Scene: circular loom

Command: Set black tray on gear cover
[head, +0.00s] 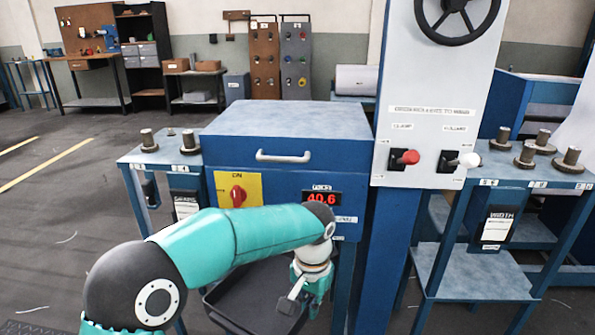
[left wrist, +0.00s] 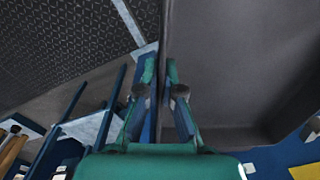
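The black tray (head: 258,287) shows in the head view low in front of the blue machine, partly hidden behind my left arm. My left gripper (head: 304,298) is at its right side. In the left wrist view, the fingers of my left gripper (left wrist: 160,70) stand close on both sides of the tray's thin wall, and the tray (left wrist: 235,60) fills the right side. What bears the tray from below is hidden. The gear cover looks to be the blue box with a flat grey top (head: 285,120) and a pale handle; its top is bare. My right gripper is not in view.
A white panel (head: 435,100) with a handwheel and levers stands right of the box. Side stands with metal weights (head: 190,140) flank the machine. A yellow switch plate (head: 238,188) and red display (head: 321,198) are on its front. A patterned floor mat (left wrist: 65,45) lies below.

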